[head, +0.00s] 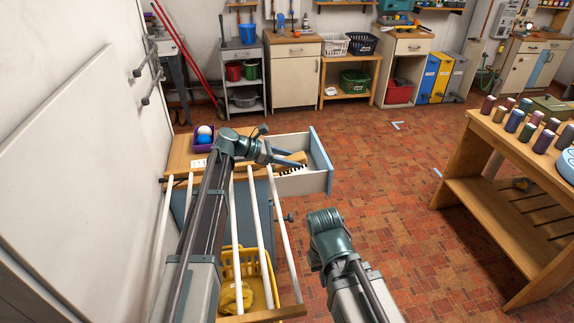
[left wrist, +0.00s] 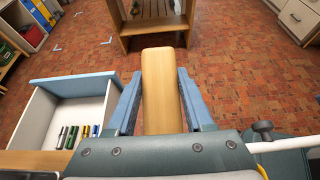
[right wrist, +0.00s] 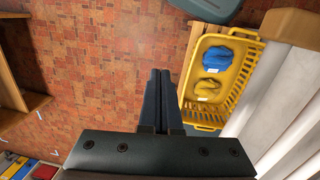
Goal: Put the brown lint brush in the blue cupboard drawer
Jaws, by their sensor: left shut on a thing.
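The brown lint brush (left wrist: 160,85) is a long tan wooden block in the left wrist view. My left gripper (left wrist: 157,102) is shut on it. In the head view the brush (head: 298,157) is partly covered by my left gripper (head: 302,163). The cupboard drawer is pulled open, with a blue front (head: 321,160) and a pale inside. In the left wrist view the drawer (left wrist: 85,84) lies left of the brush, with several small coloured sticks inside. My right gripper (right wrist: 159,98) is shut and empty, pointing down over the floor; its fingers are hidden in the head view.
A purple bin (head: 204,138) with balls stands on the wooden cupboard top. White rails and a yellow basket (right wrist: 222,80) with blue and yellow cloths are close to my arms. A wooden workbench (head: 505,160) with several spools is at right. The floor between is clear.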

